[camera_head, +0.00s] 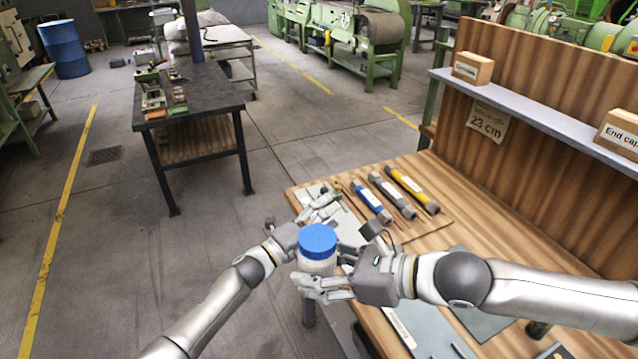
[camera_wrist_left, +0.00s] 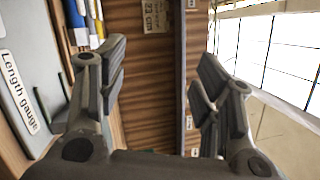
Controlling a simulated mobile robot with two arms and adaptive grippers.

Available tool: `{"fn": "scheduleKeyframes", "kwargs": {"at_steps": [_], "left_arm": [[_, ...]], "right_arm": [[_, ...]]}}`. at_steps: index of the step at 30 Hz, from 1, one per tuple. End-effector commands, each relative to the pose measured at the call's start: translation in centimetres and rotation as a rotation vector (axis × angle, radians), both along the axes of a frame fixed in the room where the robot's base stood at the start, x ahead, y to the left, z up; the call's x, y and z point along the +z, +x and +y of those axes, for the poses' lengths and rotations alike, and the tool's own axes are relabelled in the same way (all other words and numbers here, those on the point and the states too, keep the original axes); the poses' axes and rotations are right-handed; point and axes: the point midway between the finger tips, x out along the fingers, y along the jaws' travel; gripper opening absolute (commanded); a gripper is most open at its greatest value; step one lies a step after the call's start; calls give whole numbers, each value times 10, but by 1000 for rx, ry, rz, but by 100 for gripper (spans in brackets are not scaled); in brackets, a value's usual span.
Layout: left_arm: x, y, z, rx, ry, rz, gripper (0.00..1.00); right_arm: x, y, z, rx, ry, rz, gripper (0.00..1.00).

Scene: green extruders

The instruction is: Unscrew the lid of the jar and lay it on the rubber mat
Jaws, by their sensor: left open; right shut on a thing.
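A whitish jar (camera_head: 317,267) with a blue lid (camera_head: 318,240) on it is near the table's left edge in the head view. My right gripper (camera_head: 335,270) is shut on the jar's body, below the lid, and holds it roughly upright. My left gripper (camera_head: 328,205) is just behind the lid in the head view, apart from it. In the left wrist view my left gripper (camera_wrist_left: 160,75) is open with nothing between its fingers. A dark grey-green flat sheet (camera_head: 487,318) lies at the table's front; I cannot tell whether it is the rubber mat.
Blue, grey and yellow tools (camera_head: 412,190) lie in a row on the wooden table (camera_head: 440,228) behind the grippers. A shelf (camera_head: 540,118) with small boxes runs along the wooden back panel. A grey board labelled "Length gauge" (camera_wrist_left: 22,95) shows in the left wrist view.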

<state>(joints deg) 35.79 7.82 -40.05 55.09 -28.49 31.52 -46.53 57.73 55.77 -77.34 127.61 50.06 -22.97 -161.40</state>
Motion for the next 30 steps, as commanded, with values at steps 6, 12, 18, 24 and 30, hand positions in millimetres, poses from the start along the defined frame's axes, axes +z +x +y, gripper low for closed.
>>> {"fn": "scheduleKeyframes", "kwargs": {"at_steps": [6,12,18,24,30], "left_arm": [[101,-18,-47,-181,138,-398,60],[181,-63,-86,-375,293,-839,60],[233,-121,-111,-592,462,-1318,60],[253,-171,-113,-830,626,-1768,60],[258,-202,-94,-1112,782,-2169,60]], "right_arm": [[1,0,0,1,2,-3,0],[2,0,0,1,2,-3,0],[1,0,0,1,2,-3,0],[1,0,0,0,2,-2,0],[1,0,0,1,2,-3,0]]}}
